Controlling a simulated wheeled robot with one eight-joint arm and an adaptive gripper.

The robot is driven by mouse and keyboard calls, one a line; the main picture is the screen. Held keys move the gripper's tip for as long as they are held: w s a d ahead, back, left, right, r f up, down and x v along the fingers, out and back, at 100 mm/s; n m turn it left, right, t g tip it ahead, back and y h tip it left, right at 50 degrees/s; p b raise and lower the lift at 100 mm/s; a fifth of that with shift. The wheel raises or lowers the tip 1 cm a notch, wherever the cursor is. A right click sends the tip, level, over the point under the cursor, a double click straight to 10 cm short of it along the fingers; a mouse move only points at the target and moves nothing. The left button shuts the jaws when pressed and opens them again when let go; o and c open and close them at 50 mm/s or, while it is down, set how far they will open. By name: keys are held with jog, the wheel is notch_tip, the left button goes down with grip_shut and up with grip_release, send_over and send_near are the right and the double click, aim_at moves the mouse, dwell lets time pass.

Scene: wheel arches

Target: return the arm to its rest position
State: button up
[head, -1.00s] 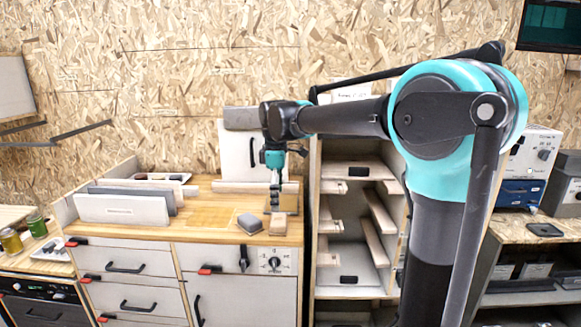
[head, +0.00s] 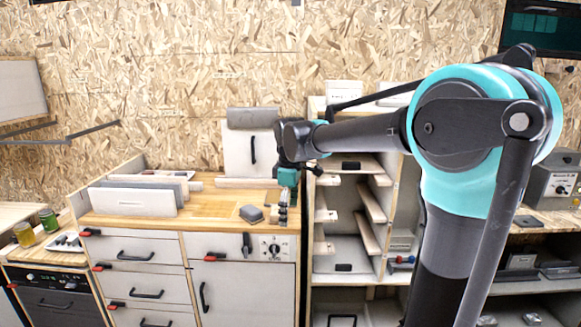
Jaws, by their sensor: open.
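My arm reaches from the right of the head view across to the wooden counter (head: 215,204). My gripper (head: 283,218) points down at the counter's right end. Its fingers are open and small in the picture. I see nothing clearly held between them. The small patch of counter behind the fingers is hidden.
Upright panels in a rack (head: 132,200) stand at the counter's left. A white board (head: 247,156) leans behind the gripper. An open shelf unit (head: 345,225) stands right of the counter, under my forearm. Jars (head: 48,218) stand far left.

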jog(key=s+d+f+m+t, duration=0.3)
jog(key=s+d+f+m, duration=1.1)
jog(key=s+d+f, duration=0.3)
notch_tip(320, 180, down, 2)
jog(key=shift+d+m, duration=0.3)
jog(key=shift+d, duration=0.75)
jog(key=shift+s, duration=0.1)
